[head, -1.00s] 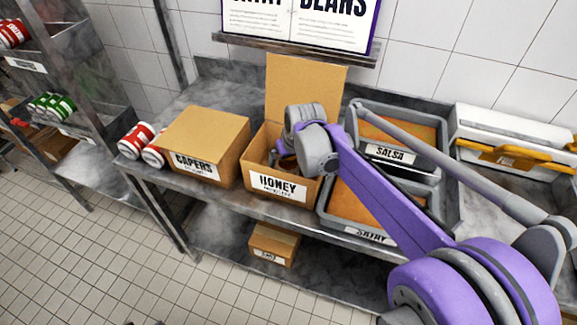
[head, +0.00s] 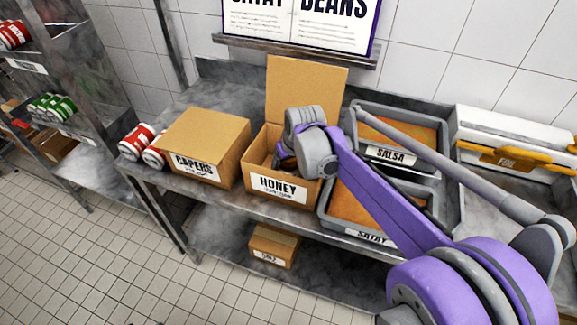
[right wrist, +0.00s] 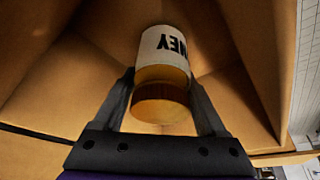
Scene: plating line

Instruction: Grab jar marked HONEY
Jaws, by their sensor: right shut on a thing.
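The open cardboard box labelled HONEY (head: 278,187) stands on the steel table, its flap raised at the back. My right gripper (head: 284,157) reaches down into this box, and its fingers are mostly hidden by the wrist and the box wall in the head view. In the right wrist view, a jar (right wrist: 165,48) with a white label, upside down in the picture and ending in "NEY", is between the fingers of my right gripper (right wrist: 161,100). The gripper is shut on the jar, inside the cardboard walls. My left gripper is not in view.
A closed CAPERS box (head: 208,140) stands just left of the HONEY box, with red cans (head: 137,142) beside it. Grey SALSA (head: 397,155) and SATAY (head: 367,234) bins stand to the right. A small box (head: 273,246) sits on the lower shelf.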

